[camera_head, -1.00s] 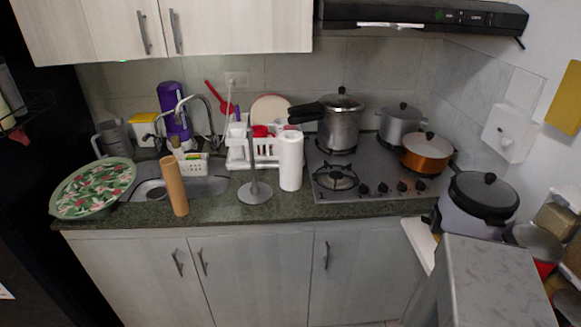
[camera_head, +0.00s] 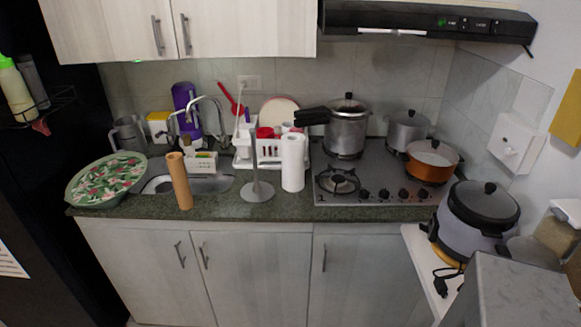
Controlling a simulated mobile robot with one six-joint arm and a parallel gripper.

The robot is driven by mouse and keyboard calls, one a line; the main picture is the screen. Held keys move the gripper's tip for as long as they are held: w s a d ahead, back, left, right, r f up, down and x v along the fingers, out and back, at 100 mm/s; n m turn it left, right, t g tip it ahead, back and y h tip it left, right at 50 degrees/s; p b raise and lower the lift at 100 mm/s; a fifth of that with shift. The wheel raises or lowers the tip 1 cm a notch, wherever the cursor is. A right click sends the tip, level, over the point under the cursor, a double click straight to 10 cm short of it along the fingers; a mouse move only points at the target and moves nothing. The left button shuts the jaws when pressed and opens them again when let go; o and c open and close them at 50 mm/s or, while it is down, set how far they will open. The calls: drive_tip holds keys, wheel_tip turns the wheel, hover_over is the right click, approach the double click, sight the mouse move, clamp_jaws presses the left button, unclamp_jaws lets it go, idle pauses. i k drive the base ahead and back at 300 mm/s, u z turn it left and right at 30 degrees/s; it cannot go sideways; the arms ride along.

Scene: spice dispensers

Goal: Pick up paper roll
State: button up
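A white paper roll (camera_head: 292,163) stands upright on the green stone counter, left of the stove. A grey paper holder (camera_head: 256,190) with a round base and upright rod stands just left of it. A brown cardboard tube (camera_head: 179,181) stands upright at the counter's front edge, in front of the sink. My gripper is not in view.
The stove (camera_head: 352,187) holds pots to the right of the roll. A white dish rack (camera_head: 243,154) is behind it. A leaf-patterned round tray (camera_head: 106,181) lies at the left. A large cooker (camera_head: 477,215) stands at the right. Bare counter (camera_head: 220,206) shows along the front.

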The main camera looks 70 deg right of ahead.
sight(293, 143)
drive_tip(key=z, duration=0.1)
drive_tip(key=i, duration=0.95)
drive_tip(key=u, duration=0.2)
